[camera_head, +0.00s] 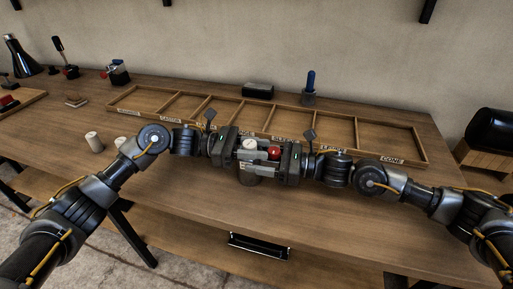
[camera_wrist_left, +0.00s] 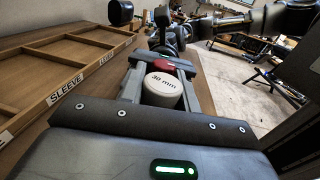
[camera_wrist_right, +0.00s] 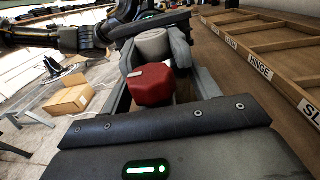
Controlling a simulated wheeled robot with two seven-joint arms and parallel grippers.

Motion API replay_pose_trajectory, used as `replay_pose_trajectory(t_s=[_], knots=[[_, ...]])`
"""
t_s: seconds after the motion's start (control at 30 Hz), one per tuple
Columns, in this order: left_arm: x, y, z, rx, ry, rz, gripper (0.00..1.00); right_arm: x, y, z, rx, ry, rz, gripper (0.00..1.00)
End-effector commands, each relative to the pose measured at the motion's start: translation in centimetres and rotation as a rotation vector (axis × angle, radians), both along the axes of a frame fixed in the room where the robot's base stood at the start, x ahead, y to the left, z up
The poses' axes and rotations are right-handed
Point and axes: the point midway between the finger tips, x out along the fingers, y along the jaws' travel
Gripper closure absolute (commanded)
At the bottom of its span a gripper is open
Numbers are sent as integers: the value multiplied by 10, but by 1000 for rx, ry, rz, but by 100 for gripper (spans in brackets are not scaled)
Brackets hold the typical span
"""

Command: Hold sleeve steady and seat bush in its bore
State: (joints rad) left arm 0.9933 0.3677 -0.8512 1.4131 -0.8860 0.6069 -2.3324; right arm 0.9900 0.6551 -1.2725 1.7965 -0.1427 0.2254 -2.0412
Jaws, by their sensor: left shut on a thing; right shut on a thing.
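My left gripper (camera_head: 247,154) is shut on a white cylinder (camera_wrist_left: 161,86) whose top reads "30 mm". My right gripper (camera_head: 273,163) is shut on a red faceted piece (camera_wrist_right: 151,86). The grippers face each other above the front middle of the table. The white cylinder (camera_head: 249,143) and the red piece (camera_head: 273,153) are side by side, close together. The red piece is not inside the cylinder. Which is sleeve and which is bush I cannot tell, and no bore is visible. A grey round block (camera_head: 250,178) shows below the fingers.
A wooden tray (camera_head: 424,155) with labelled compartments lies behind the grippers. Two pale cylinders (camera_head: 94,142) (camera_head: 120,142) stand at left. A blue-handled tool (camera_head: 311,82) and a dark box (camera_head: 258,90) stand behind the tray. The right front of the table is clear.

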Motion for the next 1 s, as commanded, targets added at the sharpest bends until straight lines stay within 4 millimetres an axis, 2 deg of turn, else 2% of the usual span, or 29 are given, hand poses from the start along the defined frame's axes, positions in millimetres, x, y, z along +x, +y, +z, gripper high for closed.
replay_pose_trajectory(t_s=[0.03,0.37,0.4,0.53,0.87,1.0], knots=[[-1,0,-6,8,6,0,91,0,0,0,2,0,1,71],[-1,0,-21,19,14,2,91,-1,0,1,5,-1,3,71],[-1,1,-21,21,15,3,63,-1,0,1,6,-1,4,71],[-1,1,-22,22,16,4,47,-1,0,2,7,-2,5,71],[0,2,-21,22,15,6,47,-1,0,2,9,-2,4,71],[0,2,-9,20,13,6,47,0,0,2,9,-2,3,71]])
